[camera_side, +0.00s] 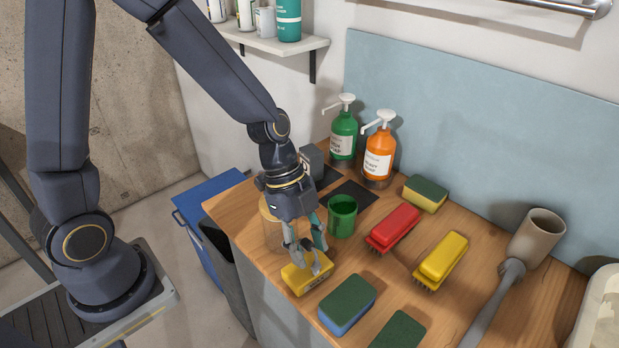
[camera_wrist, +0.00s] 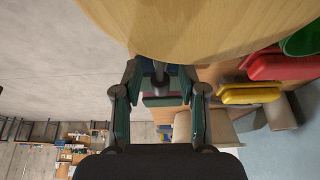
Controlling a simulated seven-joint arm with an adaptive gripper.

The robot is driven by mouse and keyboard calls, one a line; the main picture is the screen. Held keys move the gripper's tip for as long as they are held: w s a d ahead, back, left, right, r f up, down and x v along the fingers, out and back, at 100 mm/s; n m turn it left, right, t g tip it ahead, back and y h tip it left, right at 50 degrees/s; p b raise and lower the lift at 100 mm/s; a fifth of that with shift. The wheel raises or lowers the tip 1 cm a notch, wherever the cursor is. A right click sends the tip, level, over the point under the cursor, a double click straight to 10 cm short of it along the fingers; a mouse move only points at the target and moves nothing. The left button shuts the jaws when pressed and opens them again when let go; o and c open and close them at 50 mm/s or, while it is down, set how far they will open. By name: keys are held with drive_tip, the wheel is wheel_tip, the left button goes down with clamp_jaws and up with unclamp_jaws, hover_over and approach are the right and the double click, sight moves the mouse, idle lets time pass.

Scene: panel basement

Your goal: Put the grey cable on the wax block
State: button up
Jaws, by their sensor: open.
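A small yellow block (camera_side: 305,275), which looks like the wax block, lies near the front left edge of the wooden counter. My gripper (camera_side: 310,258) points down just over it, its fingertips at or very near its top. In the wrist view, my gripper's green fingers (camera_wrist: 162,100) stand apart. Small grey pieces show at the fingertips in the side view; I cannot tell whether they are the grey cable or parts of the fingers. I cannot identify the cable for certain in either view.
A green cup (camera_side: 342,215) stands just behind my gripper. A blue-green sponge (camera_side: 346,304), a red brush (camera_side: 394,228) and a yellow brush (camera_side: 441,259) lie to the right. Green (camera_side: 343,135) and orange (camera_side: 378,157) soap bottles stand at the back. A grey-handled object (camera_side: 500,295) lies far right.

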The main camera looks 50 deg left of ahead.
drive_tip(key=v, duration=1.1)
drive_tip(key=s+a+r+n+t+y, duration=0.4)
drive_tip(key=s+a+r+n, duration=0.3)
drive_tip(key=n, duration=1.1)
drive_tip(key=s+a+t, duration=0.1)
drive_tip(key=a, duration=0.2)
drive_tip(key=shift+s+a+t+y, duration=0.3)
drive_tip(key=shift+a, duration=0.05)
